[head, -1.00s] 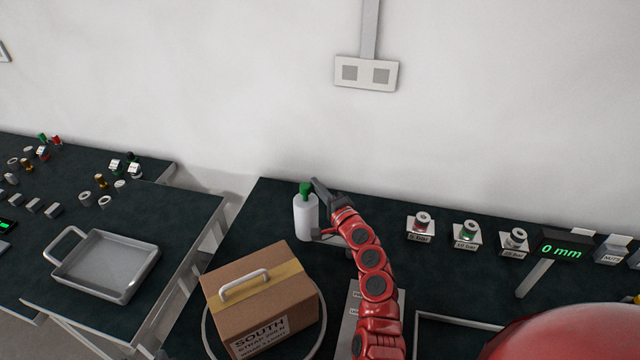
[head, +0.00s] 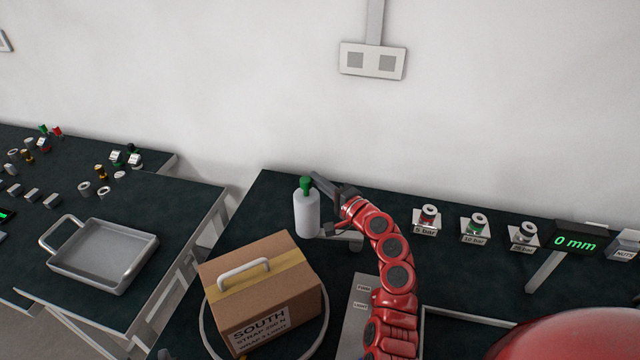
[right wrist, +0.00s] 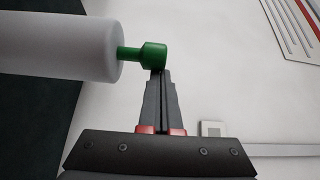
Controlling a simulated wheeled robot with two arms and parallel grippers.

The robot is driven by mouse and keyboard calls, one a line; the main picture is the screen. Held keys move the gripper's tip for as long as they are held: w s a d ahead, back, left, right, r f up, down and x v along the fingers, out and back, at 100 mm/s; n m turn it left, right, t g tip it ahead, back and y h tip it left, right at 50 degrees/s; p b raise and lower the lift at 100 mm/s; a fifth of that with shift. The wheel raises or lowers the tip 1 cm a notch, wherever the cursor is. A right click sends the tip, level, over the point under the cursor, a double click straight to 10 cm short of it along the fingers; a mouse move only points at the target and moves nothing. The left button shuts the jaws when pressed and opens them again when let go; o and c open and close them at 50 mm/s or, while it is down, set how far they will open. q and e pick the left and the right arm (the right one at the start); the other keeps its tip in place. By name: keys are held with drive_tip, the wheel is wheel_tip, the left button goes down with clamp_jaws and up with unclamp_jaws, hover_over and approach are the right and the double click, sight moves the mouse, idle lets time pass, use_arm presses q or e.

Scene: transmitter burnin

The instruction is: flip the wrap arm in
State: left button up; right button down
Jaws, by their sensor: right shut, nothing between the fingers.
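The wrap arm carries an upright white roll (head: 307,215) with a green knob (head: 306,185) on top, behind the box. A grey bar (head: 348,241) at the roll's foot runs right, partly behind my right arm. My right gripper (head: 314,177) is shut and empty, its tips beside the green knob. In the right wrist view, the closed fingertips (right wrist: 160,74) are at the knob (right wrist: 152,55), seeming to touch it; the white roll (right wrist: 60,45) extends left. A cardboard box (head: 235,315) marked SOUTH sits on a round turntable (head: 324,325). My left gripper is out of view.
Several labelled pressure pieces, such as the 5 bar one (head: 427,219), stand right of my arm. A 0 mm display (head: 575,241) is farther right. A metal tray (head: 100,257) is on the left table. The wall (head: 200,80) stands close behind the bench.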

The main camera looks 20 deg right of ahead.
drive_tip(key=s+n+y+b, duration=0.1)
drive_tip(key=s+n+g+y+b, duration=0.1)
drive_tip(key=b, duration=0.1)
drive_tip(key=a+n+g+y+b, duration=0.1)
drive_tip(key=y+b, duration=0.1)
drive_tip(key=shift+s+f, duration=0.35)
drive_tip(key=shift+s, duration=0.05)
drive_tip(key=shift+s+a+r+n+g+y+b, duration=0.15)
drive_tip(key=shift+s+n+g+y+b, duration=0.2)
drive_tip(key=shift+s, duration=0.2)
drive_tip(key=shift+s+a+r+n+g+y+b, duration=0.15)
drive_tip(key=shift+s+n+g+y+b, duration=0.1)
drive_tip(key=shift+s+g+y, duration=0.2)
drive_tip(key=shift+s+a+r+n+g+y+b, duration=0.15)
drive_tip(key=shift+s+n+g+y+b, duration=0.15)
drive_tip(key=shift+s, duration=0.3)
drive_tip(key=shift+f, duration=0.1)
drive_tip(key=shift+w, duration=0.1)
